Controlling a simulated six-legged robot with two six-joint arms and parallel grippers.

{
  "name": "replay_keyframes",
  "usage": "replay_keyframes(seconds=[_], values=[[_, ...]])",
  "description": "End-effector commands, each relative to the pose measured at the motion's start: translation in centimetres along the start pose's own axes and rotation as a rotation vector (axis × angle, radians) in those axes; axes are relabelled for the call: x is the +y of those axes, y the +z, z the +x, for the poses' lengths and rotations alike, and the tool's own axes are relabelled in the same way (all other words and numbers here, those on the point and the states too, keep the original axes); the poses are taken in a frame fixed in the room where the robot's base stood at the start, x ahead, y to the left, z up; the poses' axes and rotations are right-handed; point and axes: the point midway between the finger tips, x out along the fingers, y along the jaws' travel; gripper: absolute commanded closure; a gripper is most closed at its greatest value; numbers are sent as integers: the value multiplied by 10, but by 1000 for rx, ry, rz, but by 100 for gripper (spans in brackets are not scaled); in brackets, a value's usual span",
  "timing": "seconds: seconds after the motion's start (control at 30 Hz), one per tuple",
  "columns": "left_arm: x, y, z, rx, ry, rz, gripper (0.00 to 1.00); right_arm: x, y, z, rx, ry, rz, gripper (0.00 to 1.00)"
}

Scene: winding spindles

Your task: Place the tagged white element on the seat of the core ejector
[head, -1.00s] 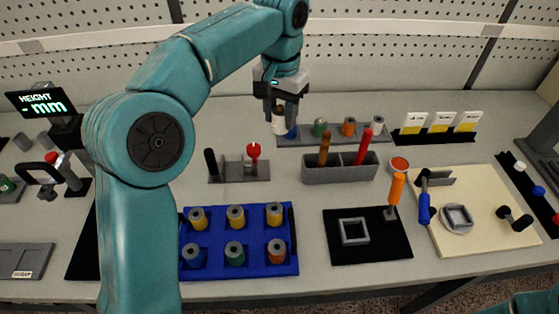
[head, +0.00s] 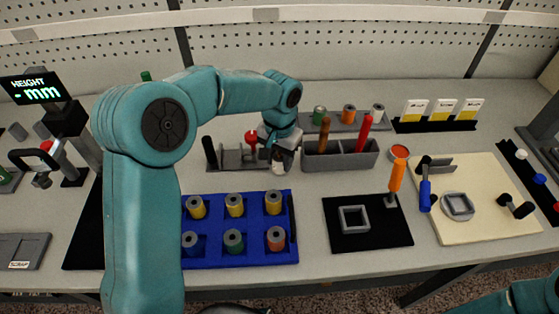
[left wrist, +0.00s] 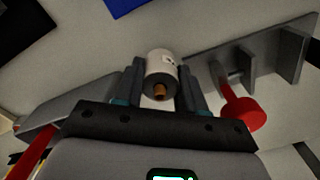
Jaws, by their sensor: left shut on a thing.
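The tagged white element (left wrist: 160,68) is a white spool with a small dark mark and a copper-brown core end facing the left wrist camera. My left gripper (head: 279,161) is shut on it; it shows as a small white patch below the fingers in the head view (head: 278,168). In the left wrist view both fingers flank it. The grey fixture with upright plates and a red knob (head: 251,137), which looks like the core ejector, stands just left of the gripper. In the left wrist view its grey base and plates (left wrist: 246,62) are right of the element, apart from it. My right gripper is out of view.
A two-part grey bin (head: 340,162) with brown and red handles stands close right of the gripper. A blue tray (head: 262,258) with several coloured spools lies in front. A grey rack (head: 334,127) with more spools is behind. A black mat (head: 370,249) lies front right.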

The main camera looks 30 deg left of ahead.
Motion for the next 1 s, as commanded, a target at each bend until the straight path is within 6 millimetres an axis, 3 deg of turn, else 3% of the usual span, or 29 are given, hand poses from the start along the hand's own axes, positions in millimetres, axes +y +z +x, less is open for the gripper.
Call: replay_keyframes(seconds=[0.1, 0.5, 0.53, 0.6, 0.87, 1.0], values=[[-1, 0, 13, -1, 1, -1, 91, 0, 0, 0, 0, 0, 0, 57], [-1, -1, 19, 1, 1, -1, 91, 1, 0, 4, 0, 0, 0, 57], [-1, -1, 18, 1, 1, -1, 54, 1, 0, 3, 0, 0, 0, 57], [-1, -1, 18, 1, 1, -1, 35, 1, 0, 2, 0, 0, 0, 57], [-1, -1, 17, 1, 1, -1, 35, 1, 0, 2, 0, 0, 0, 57], [-1, -2, 7, 3, 0, -1, 35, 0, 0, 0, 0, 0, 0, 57]])
